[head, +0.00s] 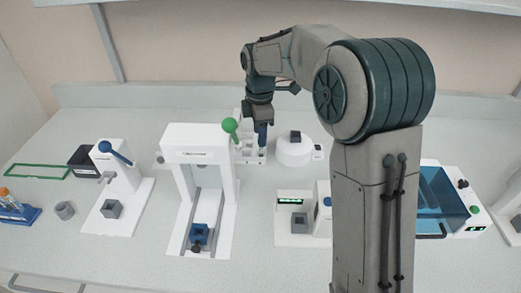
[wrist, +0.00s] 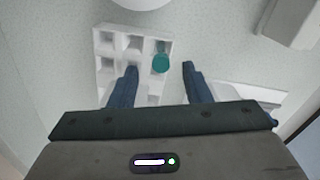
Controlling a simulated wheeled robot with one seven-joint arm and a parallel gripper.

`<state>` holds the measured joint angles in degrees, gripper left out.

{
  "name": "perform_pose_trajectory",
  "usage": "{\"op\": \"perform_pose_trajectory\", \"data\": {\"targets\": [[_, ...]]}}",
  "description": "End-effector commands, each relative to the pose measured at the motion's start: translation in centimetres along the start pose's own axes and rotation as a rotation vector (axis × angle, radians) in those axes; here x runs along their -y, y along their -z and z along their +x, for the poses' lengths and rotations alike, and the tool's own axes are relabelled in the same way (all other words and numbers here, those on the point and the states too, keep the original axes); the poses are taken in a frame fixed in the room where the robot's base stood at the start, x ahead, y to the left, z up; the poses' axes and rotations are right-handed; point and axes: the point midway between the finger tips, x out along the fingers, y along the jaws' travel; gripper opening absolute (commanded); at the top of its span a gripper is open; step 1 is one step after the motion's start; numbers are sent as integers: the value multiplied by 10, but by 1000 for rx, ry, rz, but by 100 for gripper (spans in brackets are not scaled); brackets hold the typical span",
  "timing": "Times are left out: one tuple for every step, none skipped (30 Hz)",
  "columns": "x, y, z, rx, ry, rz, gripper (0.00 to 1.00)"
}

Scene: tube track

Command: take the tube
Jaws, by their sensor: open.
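A tube with a teal top (wrist: 160,60) stands in a white rack (wrist: 104,42) in the wrist view. My gripper (wrist: 160,68) is open, with one blue finger on each side of the tube in that view. Neither finger visibly touches it, and I cannot tell how far above it they are. In the head view my gripper (head: 262,134) points down over the white rack (head: 241,157) at the back of the bench. The tube cannot be made out there.
A white press-like machine (head: 190,135) with a green-knobbed lever (head: 230,126) stands left of my gripper. A round white device (head: 294,152) stands just right of it. A blue rack (head: 18,215) with orange-capped tubes is at far left. A blue-lidded box (head: 445,195) is at right.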

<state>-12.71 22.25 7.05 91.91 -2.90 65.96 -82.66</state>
Motion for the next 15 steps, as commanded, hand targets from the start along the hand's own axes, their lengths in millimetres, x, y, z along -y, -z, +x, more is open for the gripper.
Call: {"op": "perform_pose_trajectory", "data": {"targets": [[0, 0, 3, 0, 2, 0, 44], [1, 0, 6, 0, 3, 0, 44], [1, 0, 12, 0, 4, 0, 44], [2, -1, 16, 1, 5, 0, 44], [2, -1, 21, 1, 6, 0, 44], [2, -2, 28, 1, 7, -1, 44], [2, -2, 32, 1, 5, -1, 44], [2, -2, 36, 1, 5, -1, 44], [2, -2, 42, 0, 4, -1, 44], [2, -2, 45, 0, 4, -1, 44], [2, -2, 48, 0, 4, -1, 44], [2, -2, 50, 1, 3, -1, 44], [2, -2, 51, 0, 2, -1, 44], [1, -2, 52, 0, 1, 0, 44], [1, -2, 52, 0, 1, 0, 44]]}}
